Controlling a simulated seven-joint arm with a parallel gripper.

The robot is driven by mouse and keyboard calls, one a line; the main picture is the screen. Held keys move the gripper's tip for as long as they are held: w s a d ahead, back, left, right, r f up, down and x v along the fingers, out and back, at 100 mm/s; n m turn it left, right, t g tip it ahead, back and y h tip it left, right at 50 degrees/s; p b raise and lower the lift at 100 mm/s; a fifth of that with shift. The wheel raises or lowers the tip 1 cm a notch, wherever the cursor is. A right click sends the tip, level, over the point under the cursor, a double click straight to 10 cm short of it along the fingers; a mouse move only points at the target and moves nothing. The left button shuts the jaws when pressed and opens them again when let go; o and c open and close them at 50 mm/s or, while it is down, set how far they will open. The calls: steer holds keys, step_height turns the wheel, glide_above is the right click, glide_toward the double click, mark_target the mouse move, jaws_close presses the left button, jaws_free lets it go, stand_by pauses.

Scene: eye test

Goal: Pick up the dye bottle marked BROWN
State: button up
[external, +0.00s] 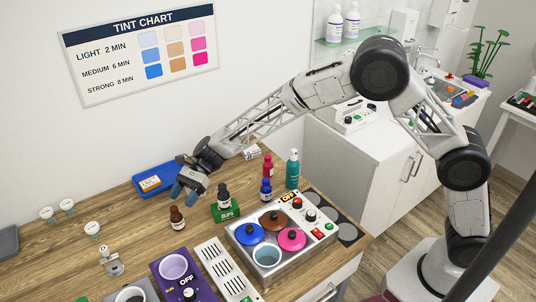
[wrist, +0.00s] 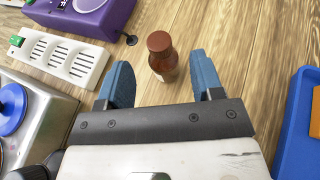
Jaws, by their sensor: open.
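A small brown bottle (external: 177,218) with a brown cap stands upright on the wooden counter; its marking is too small to read. The open fingers also show in the wrist view (wrist: 160,75).
A dark bottle (external: 223,195) on a green box, a blue bottle (external: 266,190), a red bottle (external: 267,168) and a teal bottle (external: 292,170) stand to the right. A pot warmer (external: 237,262) stands in front of them.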

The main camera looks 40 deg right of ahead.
mark_target(176, 207)
steer(key=shift+s+a, duration=0.15)
steer(key=shift+a, duration=0.15)
steer(key=shift+f, duration=0.1)
steer(key=shift+x, duration=3.15)
steer(key=shift+c, duration=0.2)
steer(key=c, duration=1)
